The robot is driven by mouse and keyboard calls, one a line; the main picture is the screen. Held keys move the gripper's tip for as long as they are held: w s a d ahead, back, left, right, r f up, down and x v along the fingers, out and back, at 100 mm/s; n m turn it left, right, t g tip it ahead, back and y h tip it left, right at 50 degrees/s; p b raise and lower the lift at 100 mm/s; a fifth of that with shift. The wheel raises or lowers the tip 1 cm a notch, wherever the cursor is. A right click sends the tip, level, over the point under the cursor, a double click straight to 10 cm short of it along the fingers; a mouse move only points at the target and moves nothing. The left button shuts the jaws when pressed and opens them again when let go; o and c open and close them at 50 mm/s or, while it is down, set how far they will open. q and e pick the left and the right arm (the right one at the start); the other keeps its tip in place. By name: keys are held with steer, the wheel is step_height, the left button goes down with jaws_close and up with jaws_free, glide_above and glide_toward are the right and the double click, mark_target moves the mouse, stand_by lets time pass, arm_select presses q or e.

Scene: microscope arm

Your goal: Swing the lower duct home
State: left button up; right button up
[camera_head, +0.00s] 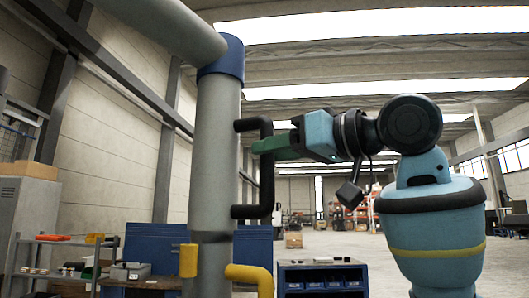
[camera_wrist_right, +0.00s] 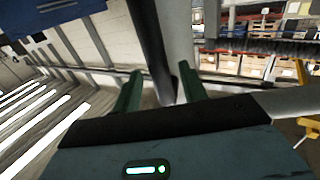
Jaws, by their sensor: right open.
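A thick grey upright duct (camera_head: 213,130) stands left of centre in the head view, with a blue collar (camera_head: 221,60) at its top. A black C-shaped handle (camera_head: 266,185) sticks out from its right side. I cannot tell which section is the lower duct. My right gripper (camera_head: 262,145) comes in from the right, with its green fingers at the handle's upper part. In the right wrist view the fingers (camera_wrist_right: 158,90) are apart, with the black handle bar (camera_wrist_right: 150,40) between or just beyond them. Contact cannot be told. My left gripper is out of view.
A grey upper duct (camera_head: 165,25) runs from the collar to the upper left. Yellow handles (camera_head: 188,261) and (camera_head: 251,275) sit low on the upright duct. A blue-bin cabinet (camera_head: 322,278) stands at lower centre and a workbench (camera_head: 140,282) at lower left. Open floor lies behind.

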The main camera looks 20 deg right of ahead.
steer(key=shift+x, duration=1.3)
